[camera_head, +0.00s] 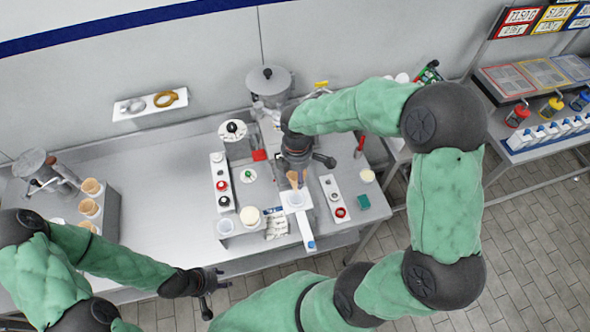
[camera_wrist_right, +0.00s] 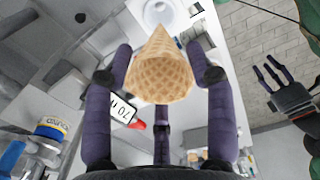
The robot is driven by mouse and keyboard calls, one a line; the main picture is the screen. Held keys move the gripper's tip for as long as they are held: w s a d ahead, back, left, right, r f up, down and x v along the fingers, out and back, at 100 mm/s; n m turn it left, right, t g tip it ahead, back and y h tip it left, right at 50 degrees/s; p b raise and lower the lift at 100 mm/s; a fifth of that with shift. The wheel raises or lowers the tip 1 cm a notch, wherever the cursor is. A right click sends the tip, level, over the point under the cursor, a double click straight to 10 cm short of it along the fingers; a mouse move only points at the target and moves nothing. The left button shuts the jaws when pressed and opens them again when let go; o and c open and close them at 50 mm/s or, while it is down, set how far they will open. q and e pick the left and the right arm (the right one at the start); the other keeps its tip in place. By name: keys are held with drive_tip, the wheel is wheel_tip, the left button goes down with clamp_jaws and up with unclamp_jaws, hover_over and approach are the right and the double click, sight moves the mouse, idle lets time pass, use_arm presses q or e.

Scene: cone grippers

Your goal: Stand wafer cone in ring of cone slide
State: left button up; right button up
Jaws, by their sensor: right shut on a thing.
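A tan wafer cone (camera_wrist_right: 160,75) is held between the fingers of my right gripper (camera_wrist_right: 160,95), its pointed end toward the white slide. In the head view my right gripper (camera_head: 296,168) is above the cone slide (camera_head: 306,228), and the cone (camera_head: 293,179) shows below the fingers, just over the slide's ring end (camera_head: 295,199). In the right wrist view the round white ring (camera_wrist_right: 158,14) lies beyond the tip. I cannot tell whether the cone touches it. My left gripper (camera_head: 208,289) is open and empty near the table's front edge.
A stand with several cones (camera_head: 91,187) is at the left. A white rail with knobs (camera_head: 221,184) and another rail (camera_head: 334,198) flank the slide. The table's left middle (camera_head: 165,210) is clear.

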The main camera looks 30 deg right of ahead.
drive_tip(key=shift+f+b, duration=1.4)
drive_tip(key=shift+f, duration=0.65)
drive_tip(key=shift+f+b, duration=3.35)
drive_tip(key=shift+f, duration=1.35)
drive_tip(key=o, duration=0.8)
drive_tip(key=shift+r, duration=0.1)
wheel_tip(320, 180, up, 12)
